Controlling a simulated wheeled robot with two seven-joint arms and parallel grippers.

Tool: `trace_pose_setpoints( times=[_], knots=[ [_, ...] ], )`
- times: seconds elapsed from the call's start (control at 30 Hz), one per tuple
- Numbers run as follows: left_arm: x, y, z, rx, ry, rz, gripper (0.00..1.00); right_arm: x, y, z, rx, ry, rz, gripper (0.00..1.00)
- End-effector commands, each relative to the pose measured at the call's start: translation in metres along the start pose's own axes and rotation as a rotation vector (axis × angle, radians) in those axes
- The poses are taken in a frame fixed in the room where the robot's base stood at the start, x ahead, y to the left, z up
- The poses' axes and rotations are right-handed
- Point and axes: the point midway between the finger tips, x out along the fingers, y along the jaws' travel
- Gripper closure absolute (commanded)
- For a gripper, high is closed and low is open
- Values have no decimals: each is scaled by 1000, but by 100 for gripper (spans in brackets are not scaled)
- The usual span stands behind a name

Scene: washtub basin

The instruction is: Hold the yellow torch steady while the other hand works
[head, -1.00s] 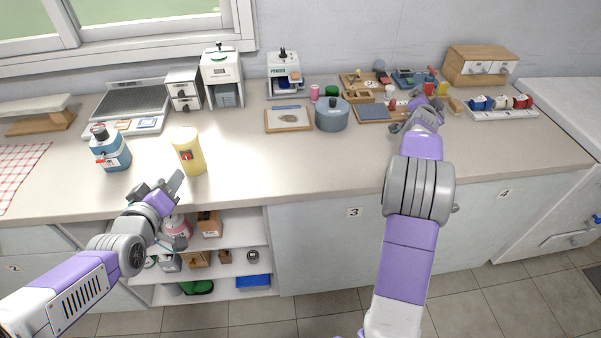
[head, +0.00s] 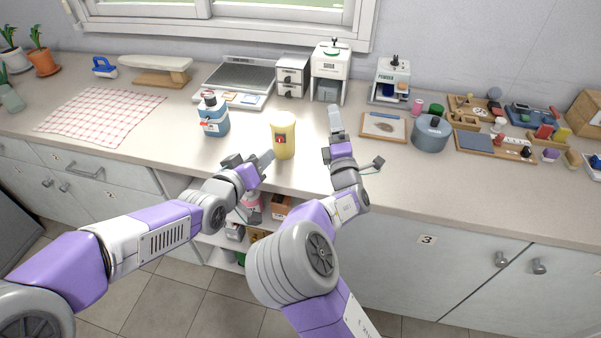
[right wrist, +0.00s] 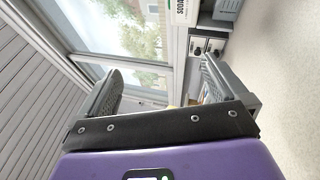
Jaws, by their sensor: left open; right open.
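The yellow torch (head: 284,137) stands upright on the counter, with a small red patch on its front. My left gripper (head: 252,161) is open just left of and in front of the torch, near the counter's front edge; I cannot tell whether a finger touches it. My right gripper (head: 356,142) is open to the right of the torch, apart from it. In the right wrist view the open jaws (right wrist: 160,88) have nothing clearly between them; the window and small drawers show beyond.
A blue bottle (head: 214,115) stands left of the torch. Behind are a white dispenser (head: 331,62) and a scale-like appliance (head: 238,80). A framed board (head: 384,126) and a grey-blue pot (head: 431,134) lie to the right. The counter between torch and pot is partly clear.

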Motion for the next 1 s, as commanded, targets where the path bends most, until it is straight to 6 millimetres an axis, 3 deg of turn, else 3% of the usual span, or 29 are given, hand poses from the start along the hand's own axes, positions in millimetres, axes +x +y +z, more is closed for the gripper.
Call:
trace_pose_setpoints(
  times=[0.03, 0.1, 0.2, 0.5, 0.77, 1.0],
  knots=[
    [0, 0, 0, 0, 0, 0, 57, -10, 5, -26, -130, 64, 8, 0],
    [0, 0, 0, 0, 0, 0, 57, -23, 9, -54, -318, 140, 24, 0],
    [0, 0, 0, 0, 0, 0, 57, -42, 4, -77, -568, 210, 23, 0],
    [0, 0, 0, 0, 0, 0, 57, -86, -21, -104, -1152, 348, 0, 0],
    [0, 0, 0, 0, 0, 0, 57, -96, -28, -109, -1328, 392, 5, 0],
    [0, 0, 0, 0, 0, 0, 57, -68, -35, -117, -1332, 392, 7, 0]
  ],
)
